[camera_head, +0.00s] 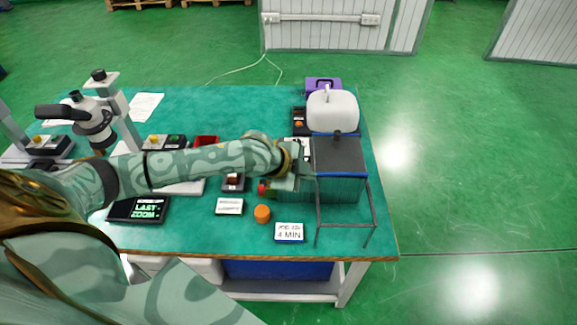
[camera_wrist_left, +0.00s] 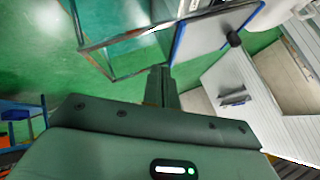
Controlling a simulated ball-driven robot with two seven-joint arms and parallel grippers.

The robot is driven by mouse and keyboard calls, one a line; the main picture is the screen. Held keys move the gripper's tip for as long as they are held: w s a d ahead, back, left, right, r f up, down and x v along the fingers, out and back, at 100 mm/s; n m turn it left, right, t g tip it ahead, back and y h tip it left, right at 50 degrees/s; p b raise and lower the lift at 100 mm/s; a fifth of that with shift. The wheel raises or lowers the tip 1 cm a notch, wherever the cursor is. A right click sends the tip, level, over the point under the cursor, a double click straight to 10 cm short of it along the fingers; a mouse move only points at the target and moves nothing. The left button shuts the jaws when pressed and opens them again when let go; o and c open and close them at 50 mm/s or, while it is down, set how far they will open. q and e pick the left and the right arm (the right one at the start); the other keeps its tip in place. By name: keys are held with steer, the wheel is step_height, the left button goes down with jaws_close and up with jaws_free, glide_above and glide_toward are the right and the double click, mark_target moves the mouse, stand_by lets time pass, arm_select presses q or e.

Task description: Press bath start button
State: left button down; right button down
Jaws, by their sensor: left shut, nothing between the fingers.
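The bath appears to be the clear greenish tank (camera_head: 335,190) with a grey, blue-edged lid (camera_head: 338,155), at the right of the table. The lid also shows in the wrist view (camera_wrist_left: 215,35), with a dark knob. My left gripper (camera_head: 292,178) is at the tank's left side, partly in front of it; I cannot tell whether it touches. Its fingers are together and empty in the wrist view (camera_wrist_left: 160,85). A small red knob or button (camera_head: 262,188) shows just left of the gripper. I cannot pick out the start button for certain. My right gripper is out of view.
A thin dark wire frame (camera_head: 374,210) stands at the table's right front corner. A white jug (camera_head: 333,111) stands behind the bath. An orange cap (camera_head: 262,214) and a "4 MIN" sign (camera_head: 289,232) are in front. A microscope (camera_head: 92,122) stands at left.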

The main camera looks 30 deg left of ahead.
arm_select(q)
steer(key=w+a+r+n, duration=0.1)
steer(key=w+a+r, duration=0.1)
steer(key=a, duration=0.3)
steer(key=w+a+r+t, duration=0.1)
steer(key=w+a+r, duration=0.1)
steer(key=a, duration=0.3)
steer(key=shift+w+r+n+y, duration=0.3)
steer(key=shift+w+n+y, duration=0.1)
steer(key=shift+w, duration=0.05)
steer(key=shift+f, duration=0.15)
step_height(320, 180, down, 6)
steer(key=b, duration=0.7)
steer(key=shift+f, duration=0.2)
steer(key=shift+f+b, duration=0.6)
steer(key=shift+f, duration=0.5)
steer(key=shift+f, duration=0.15)
